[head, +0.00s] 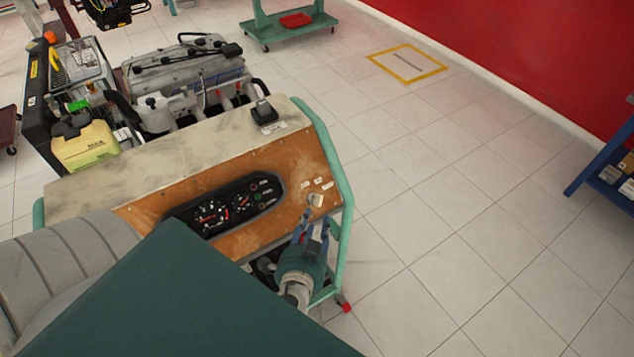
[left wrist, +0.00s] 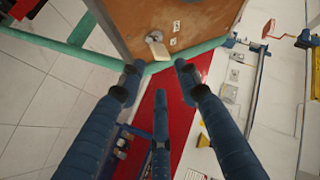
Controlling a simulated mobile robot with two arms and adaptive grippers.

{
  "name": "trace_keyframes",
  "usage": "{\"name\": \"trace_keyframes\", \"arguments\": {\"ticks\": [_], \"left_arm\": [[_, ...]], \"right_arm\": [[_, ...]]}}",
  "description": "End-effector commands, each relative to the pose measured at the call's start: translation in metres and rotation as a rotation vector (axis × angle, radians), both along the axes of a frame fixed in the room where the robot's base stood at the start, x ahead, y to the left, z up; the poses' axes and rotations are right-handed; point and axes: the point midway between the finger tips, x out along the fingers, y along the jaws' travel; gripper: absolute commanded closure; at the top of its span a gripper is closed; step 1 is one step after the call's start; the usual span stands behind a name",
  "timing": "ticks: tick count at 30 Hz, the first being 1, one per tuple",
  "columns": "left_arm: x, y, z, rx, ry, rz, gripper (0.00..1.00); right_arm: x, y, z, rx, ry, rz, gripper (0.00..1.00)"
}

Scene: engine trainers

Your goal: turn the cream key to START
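The cream key (head: 316,200) sits in the right part of the brown wooden panel (head: 262,228) of the engine trainer, with small white labels (head: 318,182) above it. In the left wrist view the key (left wrist: 157,46) stands out from the panel, ahead of the fingers. My left gripper (head: 314,226) is just below the key in the head view. In the left wrist view its blue fingers (left wrist: 158,72) are spread apart with nothing between them, and the key lies beyond the tips, apart from them. The label text is too small to read. My right gripper is not in view.
A teal tube frame (head: 338,185) runs along the panel's right edge, close to my left gripper. A gauge cluster (head: 225,205) is left of the key. The engine (head: 185,70) stands behind the panel. The tiled floor (head: 450,230) to the right is clear.

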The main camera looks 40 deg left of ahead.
Motion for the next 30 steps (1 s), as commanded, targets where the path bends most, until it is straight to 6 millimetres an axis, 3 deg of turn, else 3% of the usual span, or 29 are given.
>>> {"name": "trace_keyframes", "arguments": {"ticks": [7, 24, 26, 28, 30], "left_arm": [[-0.022, -0.011, 0.009, -0.001, 0.001, -0.001, 0.67], [-0.023, -0.012, 0.009, -0.001, 0.001, -0.001, 0.67], [-0.024, -0.012, 0.004, -0.001, 0.008, -0.003, 0.67], [-0.025, -0.013, -0.013, -0.007, 0.037, -0.009, 0.67], [-0.029, -0.014, -0.044, -0.015, 0.091, -0.020, 0.67]], "right_arm": [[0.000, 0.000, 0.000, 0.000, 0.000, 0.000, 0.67], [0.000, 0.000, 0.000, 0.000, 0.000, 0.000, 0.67], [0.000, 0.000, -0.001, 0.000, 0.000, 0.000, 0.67], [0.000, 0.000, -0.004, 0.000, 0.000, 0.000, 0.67], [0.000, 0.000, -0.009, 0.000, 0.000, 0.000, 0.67]]}}
